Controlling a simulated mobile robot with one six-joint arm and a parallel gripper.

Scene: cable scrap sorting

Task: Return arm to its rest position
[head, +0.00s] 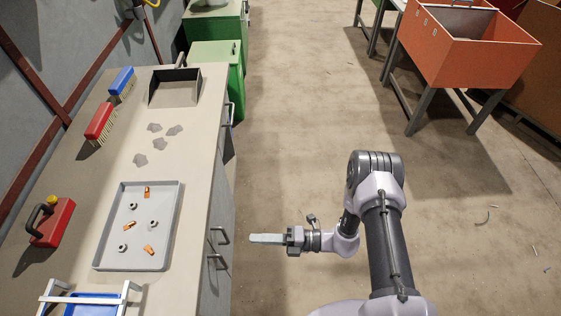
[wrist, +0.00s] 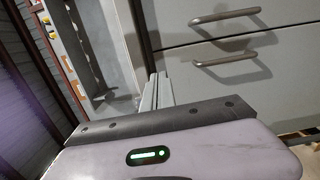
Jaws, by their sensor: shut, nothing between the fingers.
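My gripper (head: 266,239) is shut and empty in the head view. It points left toward the workbench (head: 199,201) and hangs over the floor just right of the bench's drawer front. My arm reaches in from the lower right, bent at the elbow. In the wrist view the two fingers (wrist: 157,92) lie close together, with drawer fronts beyond them.
A grey tray (head: 102,262) with small orange and grey pieces lies on the bench. Drawer handles (head: 219,236) stick out near my gripper. An orange bin (head: 465,62) stands far right. The middle floor is clear.

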